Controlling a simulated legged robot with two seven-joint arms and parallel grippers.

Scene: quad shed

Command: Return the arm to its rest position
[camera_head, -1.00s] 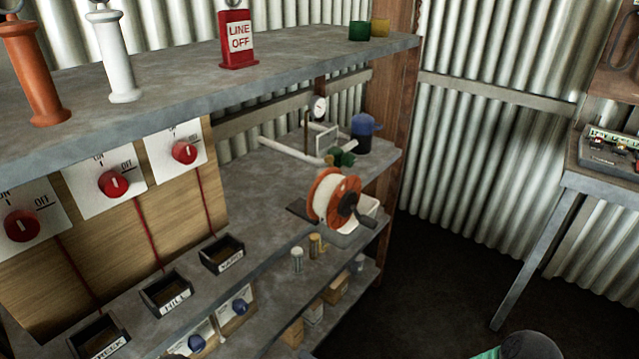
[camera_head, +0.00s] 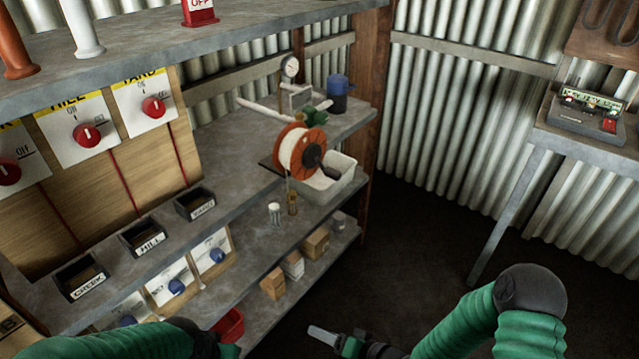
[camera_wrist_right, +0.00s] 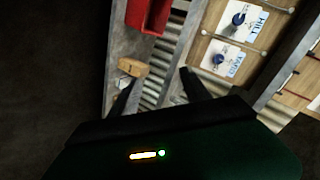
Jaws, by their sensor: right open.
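My right arm, in a green sleeve, comes in at the bottom right of the head view. Its gripper (camera_head: 338,340) is low at the bottom edge, in front of the lower shelf and over the dark floor. In the right wrist view the two dark fingers of the right gripper (camera_wrist_right: 160,92) stand apart with nothing held between them. My left arm's green sleeve crosses the bottom left of the head view. The left gripper itself cannot be seen.
A grey shelf unit (camera_head: 245,205) with a cable reel (camera_head: 300,151), labelled trays and small boxes stands at the left. A red bin (camera_head: 229,325) sits low on it, near my left arm. A side table (camera_head: 590,146) stands right. The floor (camera_head: 425,255) between is clear.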

